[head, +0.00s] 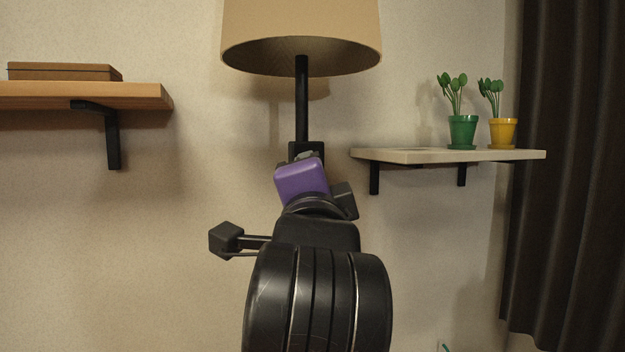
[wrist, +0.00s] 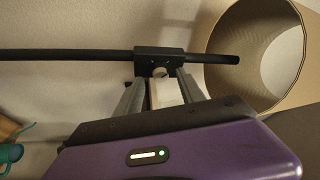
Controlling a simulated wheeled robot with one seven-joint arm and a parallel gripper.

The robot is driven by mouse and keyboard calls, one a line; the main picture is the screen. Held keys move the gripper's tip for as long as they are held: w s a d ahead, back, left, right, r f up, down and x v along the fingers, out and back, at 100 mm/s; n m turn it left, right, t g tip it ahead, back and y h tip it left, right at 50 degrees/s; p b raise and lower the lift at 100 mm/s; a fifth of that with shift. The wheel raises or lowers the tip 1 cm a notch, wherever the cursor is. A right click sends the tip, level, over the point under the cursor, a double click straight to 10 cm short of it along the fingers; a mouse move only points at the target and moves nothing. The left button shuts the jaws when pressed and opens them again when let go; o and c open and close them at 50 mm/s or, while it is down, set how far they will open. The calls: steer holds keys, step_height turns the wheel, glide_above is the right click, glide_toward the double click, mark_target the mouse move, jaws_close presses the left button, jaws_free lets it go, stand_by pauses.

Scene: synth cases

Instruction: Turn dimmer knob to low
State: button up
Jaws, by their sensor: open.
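A floor lamp with a tan shade (head: 300,35) and a black pole (head: 302,100) stands ahead of me. A black dimmer box (head: 296,149) sits on the pole, partly covered by my gripper (head: 307,156) in the head view. In the wrist view the box (wrist: 150,55) carries a small round pale knob (wrist: 159,72). My gripper (wrist: 157,82) is open, with one grey finger to each side of the knob, close to the box. I cannot tell whether the fingers touch the knob. Its setting is too small to read, and the head view hides it.
A wooden shelf (head: 140,97) with a brown box (head: 65,72) is at the left. A pale shelf (head: 400,155) at the right holds a green pot (head: 463,132) and a yellow pot (head: 503,133). A dark curtain (head: 565,170) hangs at the far right.

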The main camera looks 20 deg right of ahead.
steer(key=v, duration=0.5)
steer(key=shift+s+f+b, duration=0.15)
steer(key=shift+s+b, duration=0.05)
steer(key=shift+b, duration=0.2)
